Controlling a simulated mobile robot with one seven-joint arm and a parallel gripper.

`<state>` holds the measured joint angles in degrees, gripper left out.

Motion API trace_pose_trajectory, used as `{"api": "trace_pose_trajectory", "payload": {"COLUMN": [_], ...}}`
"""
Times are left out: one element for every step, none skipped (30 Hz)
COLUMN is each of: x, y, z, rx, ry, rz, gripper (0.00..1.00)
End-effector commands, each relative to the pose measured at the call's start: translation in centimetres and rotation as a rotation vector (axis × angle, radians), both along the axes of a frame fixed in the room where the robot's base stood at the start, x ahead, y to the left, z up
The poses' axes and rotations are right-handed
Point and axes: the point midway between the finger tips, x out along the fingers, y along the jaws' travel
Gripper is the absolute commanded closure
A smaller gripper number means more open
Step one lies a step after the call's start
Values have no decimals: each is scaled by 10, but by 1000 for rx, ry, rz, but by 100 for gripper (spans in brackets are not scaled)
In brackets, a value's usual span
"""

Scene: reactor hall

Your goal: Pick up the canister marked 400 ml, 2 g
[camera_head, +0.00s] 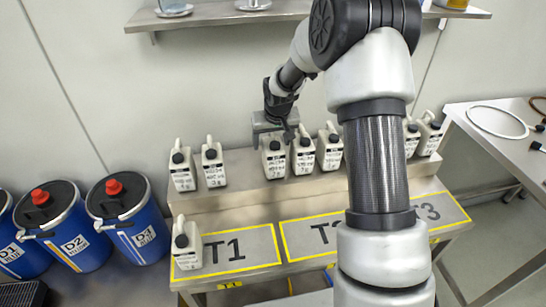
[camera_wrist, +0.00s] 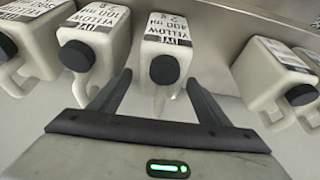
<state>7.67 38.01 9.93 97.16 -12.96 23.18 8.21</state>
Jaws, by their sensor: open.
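Several cream canisters with black caps and white labels stand on the raised metal shelf. My gripper (camera_head: 275,132) is at the back of the shelf, close above and behind one canister (camera_head: 274,164) left of its middle. In the wrist view my gripper (camera_wrist: 158,82) is open, with one finger on each side of a canister (camera_wrist: 172,28) labelled "DYE YELLOW". The fingers are apart and nothing is gripped. A similar "DYE YELLOW" canister (camera_wrist: 103,20) stands close on its left. The volume figures are too blurred to read surely, so I cannot tell which is 400 ml, 2 g.
One canister (camera_head: 187,247) stands alone on the lower bench (camera_head: 255,245) at zone T1; zones T2 and T3 look clear where visible. Another canister (camera_wrist: 272,72) is right of my fingers. Blue drums (camera_head: 130,220) stand left. A wall shelf (camera_head: 210,18) hangs above.

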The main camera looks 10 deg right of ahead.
Motion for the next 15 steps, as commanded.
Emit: {"api": "trace_pose_trajectory", "payload": {"x": [0, 0, 0, 0, 0, 0, 0, 0, 0, 0, 0, 0, 0, 0, 0], "y": [0, 0, 0, 0, 0, 0, 0, 0, 0, 0, 0, 0, 0, 0, 0], "z": [0, 1, 1, 1, 1, 1, 1, 1, 1, 1, 1, 1, 1, 1, 1], "rx": [0, 0, 0, 0, 0, 0, 0, 0, 0, 0, 0, 0, 0, 0, 0], "ry": [0, 0, 0, 0, 0, 0, 0, 0, 0, 0, 0, 0, 0, 0, 0], "rz": [0, 0, 0, 0, 0, 0, 0, 0, 0, 0, 0, 0, 0, 0, 0], "gripper": [30, 30, 30, 33, 38, 45, 50, 55, 62, 67, 72, 79, 84, 89, 96]}}
